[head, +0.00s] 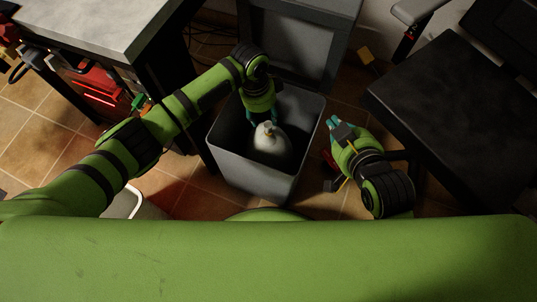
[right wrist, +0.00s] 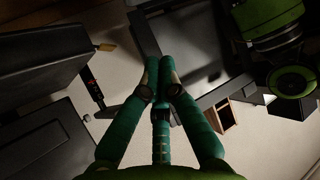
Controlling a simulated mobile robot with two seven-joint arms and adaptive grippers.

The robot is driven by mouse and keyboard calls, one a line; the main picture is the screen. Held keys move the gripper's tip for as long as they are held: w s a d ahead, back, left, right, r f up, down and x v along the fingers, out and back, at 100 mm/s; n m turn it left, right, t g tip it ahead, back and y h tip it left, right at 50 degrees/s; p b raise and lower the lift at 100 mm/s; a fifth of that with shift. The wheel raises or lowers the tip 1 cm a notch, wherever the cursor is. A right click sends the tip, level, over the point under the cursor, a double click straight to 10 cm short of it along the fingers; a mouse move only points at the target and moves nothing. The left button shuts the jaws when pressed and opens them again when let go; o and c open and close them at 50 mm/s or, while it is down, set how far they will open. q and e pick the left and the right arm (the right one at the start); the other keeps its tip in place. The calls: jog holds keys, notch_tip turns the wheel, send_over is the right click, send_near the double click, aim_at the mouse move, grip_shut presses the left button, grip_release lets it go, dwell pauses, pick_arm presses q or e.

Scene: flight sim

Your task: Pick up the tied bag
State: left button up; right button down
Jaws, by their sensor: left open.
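The tied bag (head: 271,144) is whitish, with a small knot on top, and sits inside a grey open bin (head: 238,165). My left gripper (head: 263,118) points down into the bin just above the knot, its teal fingers apart. I cannot tell whether the fingers touch the bag. My right gripper (head: 334,121) is outside the bin, by its right rim. In the right wrist view its teal fingers (right wrist: 160,62) come together at the tips with nothing seen between them.
A grey-topped counter (head: 95,22) is at left and a dark table (head: 450,95) at right. Cables lie on the tiled floor behind the bin.

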aim_at(268, 124)
pick_arm(q)
jog(key=shift+d+f+b, duration=0.15)
jog(key=shift+f+b, duration=0.2)
jog(key=shift+f, duration=0.45)
jog(key=shift+s+d+f+b, duration=0.15)
jog(key=shift+f+b, duration=0.25)
jog(key=shift+f, duration=0.25)
jog(key=shift+w+d+f+b, duration=0.1)
jog(key=shift+f+b, duration=0.25)
jog(key=shift+f, duration=0.25)
jog(key=shift+d+f+b, duration=0.2)
jog(key=shift+f+b, duration=0.4)
jog(key=shift+f, duration=0.65)
pick_arm(e)
jog(key=a+r+t+y, duration=0.2)
jog(key=r+t, duration=0.1)
jog(key=r, duration=0.3)
jog(key=a+r+n+t+y, duration=0.1)
jog(key=a+r+t+y, duration=0.1)
jog(key=r+t, duration=0.2)
jog(key=a+r+n+t+y, duration=0.1)
jog(key=r+t+y, duration=0.1)
jog(key=r, duration=0.7)
jog(key=shift+a+r+t+y, duration=0.4)
jog(key=shift+t, duration=0.5)
jog(key=shift+s, duration=0.1)
pick_arm(q)
jog(key=shift+r, duration=0.1)
grip_shut()
